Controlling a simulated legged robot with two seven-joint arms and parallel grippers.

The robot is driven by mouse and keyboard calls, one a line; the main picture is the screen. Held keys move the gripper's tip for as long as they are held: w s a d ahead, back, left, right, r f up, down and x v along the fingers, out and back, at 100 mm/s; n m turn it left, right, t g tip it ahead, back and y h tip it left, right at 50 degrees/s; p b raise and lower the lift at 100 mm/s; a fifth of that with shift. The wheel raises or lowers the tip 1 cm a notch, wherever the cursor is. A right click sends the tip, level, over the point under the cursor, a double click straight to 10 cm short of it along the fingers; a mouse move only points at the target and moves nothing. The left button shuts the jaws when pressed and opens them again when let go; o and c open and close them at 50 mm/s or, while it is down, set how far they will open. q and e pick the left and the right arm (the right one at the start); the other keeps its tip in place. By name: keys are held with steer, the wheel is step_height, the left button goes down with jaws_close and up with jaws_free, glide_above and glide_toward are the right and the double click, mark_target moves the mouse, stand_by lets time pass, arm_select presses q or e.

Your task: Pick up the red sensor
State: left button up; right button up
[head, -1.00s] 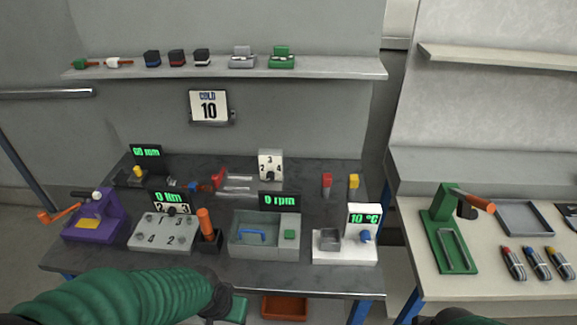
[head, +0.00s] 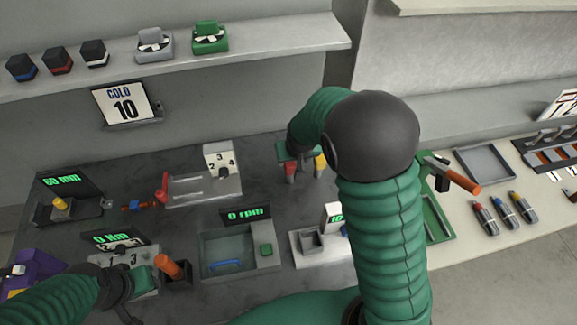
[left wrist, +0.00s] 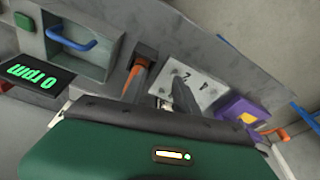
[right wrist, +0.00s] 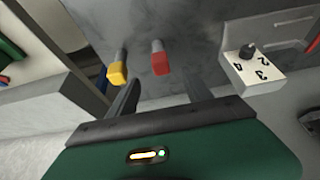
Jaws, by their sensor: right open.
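The red sensor (right wrist: 158,60) stands on the dark bench in the right wrist view, its red block facing me. In the head view it shows (head: 291,170) just below my right gripper (head: 300,156). In the right wrist view my right gripper (right wrist: 160,92) is open, its fingers apart. The sensor lies beyond the fingertips, roughly between their lines, with nothing between the jaws. My left gripper (head: 118,288) is over the front left of the bench, near the numbered block. One dark finger shows clearly in the left wrist view; its jaw state is unclear.
A yellow sensor (right wrist: 117,70) stands close beside the red one. A white numbered dial box (right wrist: 254,72) is to the right in the right wrist view. The orange-handled tool (head: 168,266) stands near my left gripper. A shelf (head: 250,52) runs above the bench.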

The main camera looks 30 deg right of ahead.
mark_target(290, 170)
steer(key=x, duration=1.4)
steer(key=shift+f, duration=0.25)
steer(key=shift+w+a+f, duration=0.15)
steer(key=shift+w+f, duration=0.05)
steer(key=shift+w, duration=0.1)
steer(key=shift+s, duration=0.15)
steer(key=c, duration=0.8)
jaws_close()
